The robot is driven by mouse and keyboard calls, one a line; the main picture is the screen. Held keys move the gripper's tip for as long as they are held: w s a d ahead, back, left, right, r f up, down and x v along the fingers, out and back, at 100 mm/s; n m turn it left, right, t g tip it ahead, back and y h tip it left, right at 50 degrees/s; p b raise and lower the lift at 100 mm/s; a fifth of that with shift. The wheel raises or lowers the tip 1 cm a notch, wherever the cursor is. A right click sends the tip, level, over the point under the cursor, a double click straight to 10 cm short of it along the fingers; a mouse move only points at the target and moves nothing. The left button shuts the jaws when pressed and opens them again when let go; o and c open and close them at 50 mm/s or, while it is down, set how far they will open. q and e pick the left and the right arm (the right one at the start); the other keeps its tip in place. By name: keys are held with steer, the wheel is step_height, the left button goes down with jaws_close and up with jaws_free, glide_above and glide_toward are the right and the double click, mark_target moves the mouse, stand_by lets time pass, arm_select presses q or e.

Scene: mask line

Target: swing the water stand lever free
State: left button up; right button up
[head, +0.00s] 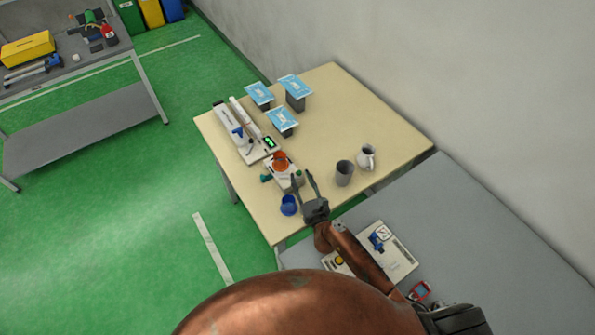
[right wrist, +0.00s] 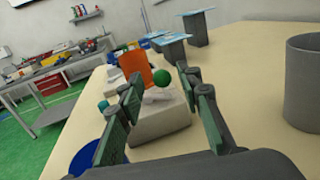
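The water stand (head: 284,178) is a small white block near the table's front left edge, with an orange cup-like part on top and a teal part at its left side. In the right wrist view the white stand (right wrist: 160,122) lies ahead, with the orange part (right wrist: 136,66) and a green ball knob (right wrist: 162,76), which looks like the lever's end. My right gripper (head: 304,176) is open, its fingers pointing at the stand; in the right wrist view its fingertips (right wrist: 159,78) spread either side of the knob. Contact cannot be told. My left gripper is not in view.
A blue cup (head: 289,206) stands close left of my right gripper. A grey cup (head: 344,174) and a pale jug (head: 367,158) stand to its right. Behind are a white device (head: 247,134) and blue-topped grey stands (head: 282,121). The table's (head: 350,105) right rear is clear.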

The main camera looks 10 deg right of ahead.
mark_target(300, 174)
steer(key=shift+w, duration=1.15)
steer(key=shift+w+a, duration=0.1)
steer(key=shift+w, duration=0.3)
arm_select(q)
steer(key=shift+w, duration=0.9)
arm_select(e)
steer(key=shift+c, duration=0.2)
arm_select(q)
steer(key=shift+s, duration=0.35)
arm_select(e)
jaws_close()
